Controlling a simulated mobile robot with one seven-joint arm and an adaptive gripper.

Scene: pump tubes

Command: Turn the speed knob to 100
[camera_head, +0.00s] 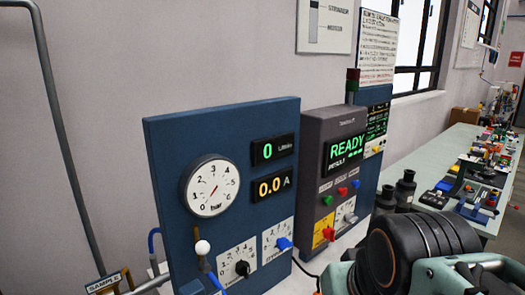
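Three candidate knobs show. A black knob (242,268) sits on a white numbered dial plate low on the blue panel (165,170). A blue knob (284,244) sits on a second white dial plate to its right. A grey knob (350,217) is on the dark control box (312,150). The labels are too small to tell which is the speed knob, and the settings cannot be read. A green display (272,150) reads 0 L/min and a yellow one (272,188) reads 0.0 A. My arm fills the lower right; my gripper's fingers are not visible.
A bar gauge (212,187) is on the blue panel. A lit screen (346,150) reads READY, above green, red and blue buttons. A lever with a white ball (202,247) stands at the panel's lower left. A cluttered bench (430,160) extends right.

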